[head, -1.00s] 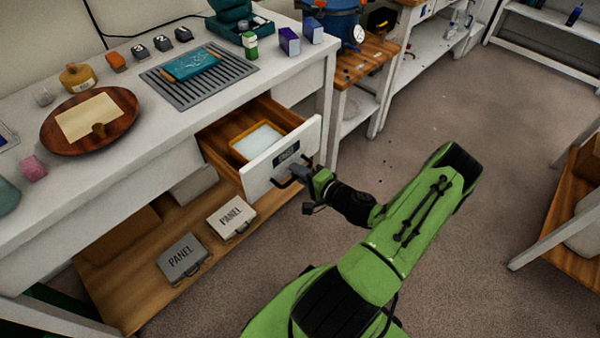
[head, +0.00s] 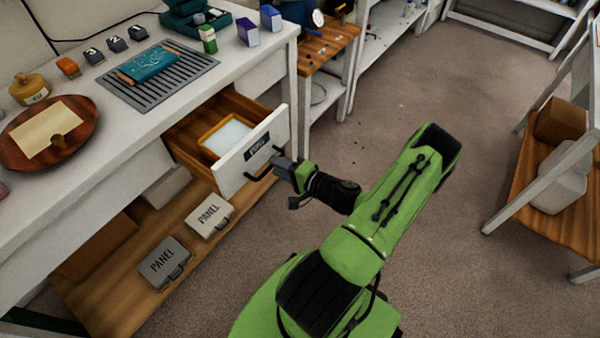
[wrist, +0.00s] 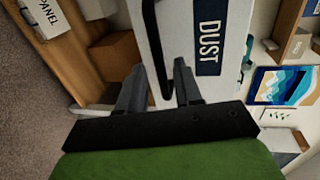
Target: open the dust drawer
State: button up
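The dust drawer (head: 239,165) is pulled out of the white bench and stands open. Its white front has a dark DUST label (head: 264,150) and a dark bar handle (head: 256,177). An orange-rimmed tray (head: 206,140) with pale contents sits inside it. My gripper (head: 279,167) is at the handle, in front of the drawer. In the wrist view my two fingers (wrist: 158,80) are apart, with the handle (wrist: 150,35) running down between them and pale drawer front showing on either side of the bar. The label reads sideways there (wrist: 209,38).
Two PANEL cases (head: 209,215) (head: 164,262) lie on the wooden lower shelf (head: 120,300) left of the drawer. A grate (head: 165,83), a round wooden board (head: 22,152) and small boxes are on the bench top.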

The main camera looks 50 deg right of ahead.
jog(key=p+v, duration=0.2)
jog(key=v, duration=1.1)
jog(key=shift+w+a, duration=0.1)
jog(key=w+a+r+n+g+y+p, duration=0.2)
jog(key=w+a+r+n+g+p, duration=0.1)
jog(key=a+r+n+g, duration=0.4)
jog(key=w+a+r+n+g+y+p, duration=0.25)
jog(key=w+a+r+n+g, duration=0.2)
jog(key=a+r+n, duration=0.35)
jog(key=s+a+r+n+h+p, duration=0.1)
jog(key=s+a+r, duration=0.3)
jog(key=r, duration=0.6)
jog(key=s+a+r+n+t+h+p, duration=0.1)
jog(key=s+a+r+h+p, duration=0.3)
jog(key=r, duration=0.6)
jog(key=shift+a+n, duration=0.3)
jog(key=shift+a, duration=0.3)
